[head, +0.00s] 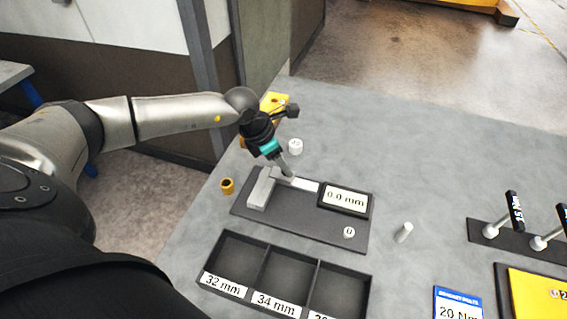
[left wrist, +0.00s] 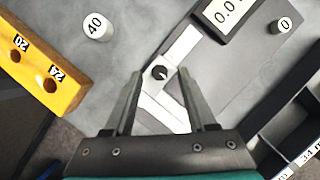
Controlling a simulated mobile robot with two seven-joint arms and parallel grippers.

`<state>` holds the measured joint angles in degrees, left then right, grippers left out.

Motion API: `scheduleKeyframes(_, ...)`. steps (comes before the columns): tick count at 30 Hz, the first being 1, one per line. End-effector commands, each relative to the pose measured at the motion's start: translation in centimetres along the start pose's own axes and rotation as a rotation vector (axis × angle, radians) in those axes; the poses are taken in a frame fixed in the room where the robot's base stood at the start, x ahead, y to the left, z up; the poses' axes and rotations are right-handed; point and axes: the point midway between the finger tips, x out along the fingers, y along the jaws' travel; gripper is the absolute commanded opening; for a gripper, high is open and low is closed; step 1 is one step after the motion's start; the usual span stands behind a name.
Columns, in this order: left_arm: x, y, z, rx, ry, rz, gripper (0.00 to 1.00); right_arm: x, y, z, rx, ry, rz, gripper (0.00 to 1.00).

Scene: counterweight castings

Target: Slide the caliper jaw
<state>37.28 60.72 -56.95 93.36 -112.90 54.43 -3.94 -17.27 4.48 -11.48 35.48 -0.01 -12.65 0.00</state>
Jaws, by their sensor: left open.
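The caliper lies on a dark base plate (head: 300,219), with a grey block-like jaw (head: 262,190) at its left end and a pale beam (head: 306,184). Its display (head: 345,199) reads 0.0 mm. A white round piece marked 0 (head: 349,232) sits on the plate's right part. My left gripper (head: 287,172) is over the beam, near the jaw. In the left wrist view its fingers (left wrist: 159,75) are open, one on each side of a small dark knob (left wrist: 159,73) on the caliper. I cannot tell whether they touch it. My right gripper is not in view.
A labelled dark tray (head: 236,289) stands in front of the caliper. A white cylinder marked 40 (left wrist: 95,27), a yellow block with holes (left wrist: 40,70) and an orange-brown ring (head: 227,186) are nearby. A pale pin (head: 403,232) and a tool rack (head: 510,243) are to the right.

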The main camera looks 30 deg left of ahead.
Motion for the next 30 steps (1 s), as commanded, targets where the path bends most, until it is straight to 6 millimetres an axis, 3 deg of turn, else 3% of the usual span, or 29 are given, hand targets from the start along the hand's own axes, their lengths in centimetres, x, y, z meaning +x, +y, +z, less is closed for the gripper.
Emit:
scheduleKeyframes(6,1.42,0.0,0.06,-0.001,-0.001,0.0,0.56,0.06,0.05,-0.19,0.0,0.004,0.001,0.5)
scheduleKeyframes(15,1.51,0.01,0.05,0.0,-0.001,0.001,0.55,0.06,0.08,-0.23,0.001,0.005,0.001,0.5)
scheduleKeyframes(30,1.48,0.02,0.05,0.0,-0.001,0.001,0.0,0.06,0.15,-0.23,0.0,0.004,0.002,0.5)
